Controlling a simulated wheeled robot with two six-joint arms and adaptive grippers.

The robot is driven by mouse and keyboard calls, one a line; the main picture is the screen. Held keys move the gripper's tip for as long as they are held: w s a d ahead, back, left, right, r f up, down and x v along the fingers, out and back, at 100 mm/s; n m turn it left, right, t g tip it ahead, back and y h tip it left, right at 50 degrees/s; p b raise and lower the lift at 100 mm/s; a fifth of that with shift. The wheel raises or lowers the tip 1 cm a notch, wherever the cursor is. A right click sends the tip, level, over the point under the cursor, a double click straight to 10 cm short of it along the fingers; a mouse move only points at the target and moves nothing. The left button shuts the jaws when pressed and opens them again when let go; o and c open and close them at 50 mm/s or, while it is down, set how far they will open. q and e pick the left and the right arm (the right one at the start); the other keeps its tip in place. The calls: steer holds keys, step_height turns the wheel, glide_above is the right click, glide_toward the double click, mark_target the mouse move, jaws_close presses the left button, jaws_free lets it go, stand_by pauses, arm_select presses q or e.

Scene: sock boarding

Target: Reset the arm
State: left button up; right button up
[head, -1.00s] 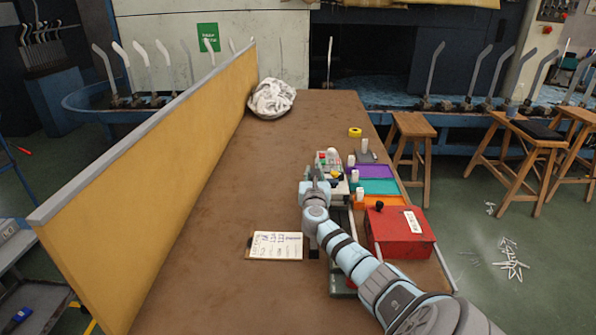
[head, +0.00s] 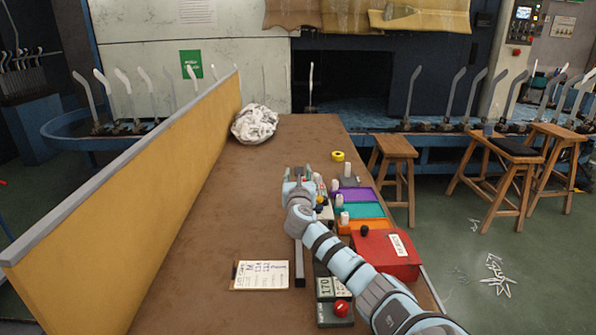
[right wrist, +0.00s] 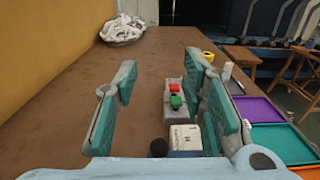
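My right arm reaches in from the lower right of the head view. Its gripper (head: 300,174) hangs over the middle of the brown table (head: 240,185), left of the coloured trays. In the right wrist view the two teal-padded fingers of the right gripper (right wrist: 160,110) stand wide apart with nothing held. Beyond and between them is a grey control box with a red button (right wrist: 174,87) and a green button (right wrist: 176,102). A white block (right wrist: 185,138) and a black knob (right wrist: 158,147) show low between the fingers. My left gripper is in neither view.
Purple (head: 352,196), teal (head: 362,210) and orange (head: 364,226) trays line the right edge, with a red box (head: 384,258) nearer. A clipboard (head: 262,275) lies left of my arm. A yellow divider (head: 130,190) walls the left side. A white bundle (head: 254,124) lies far back.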

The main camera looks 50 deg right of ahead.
steer(key=shift+r, duration=1.1)
steer(key=shift+r, duration=0.1)
